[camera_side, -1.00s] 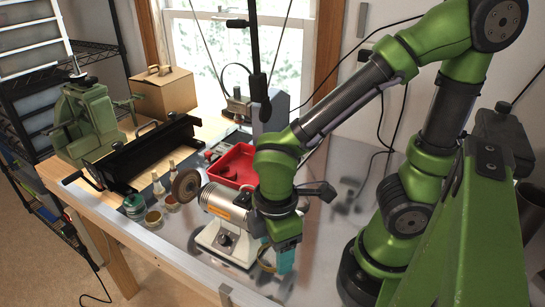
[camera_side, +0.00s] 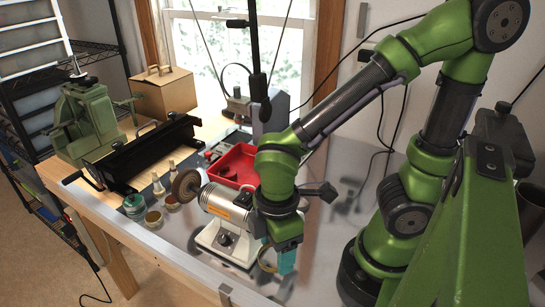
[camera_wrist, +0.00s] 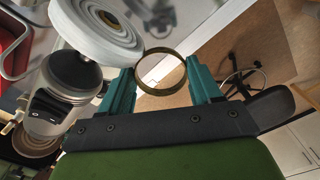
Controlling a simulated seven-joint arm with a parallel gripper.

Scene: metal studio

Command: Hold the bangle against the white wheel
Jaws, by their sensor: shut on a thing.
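The bangle (camera_wrist: 160,92) is a thin brass-coloured ring. It sits upright between the teal fingertips of my gripper (camera_wrist: 161,80), which is shut on its two sides. In the side view my gripper (camera_side: 283,261) is low at the front right of the bench grinder, and the bangle (camera_side: 261,263) shows partly beside a teal finger. The white wheel (camera_wrist: 97,32) is at the upper left in the wrist view, its rim right by the bangle. I cannot tell whether they touch.
The grinder (camera_side: 228,205) has a brown wheel (camera_side: 186,185) at its other end. A red tray (camera_side: 238,160) lies behind it. Small jars (camera_side: 153,219) and bottles stand to the left, by a black machine (camera_side: 140,160). The metal bench top is clear at the front.

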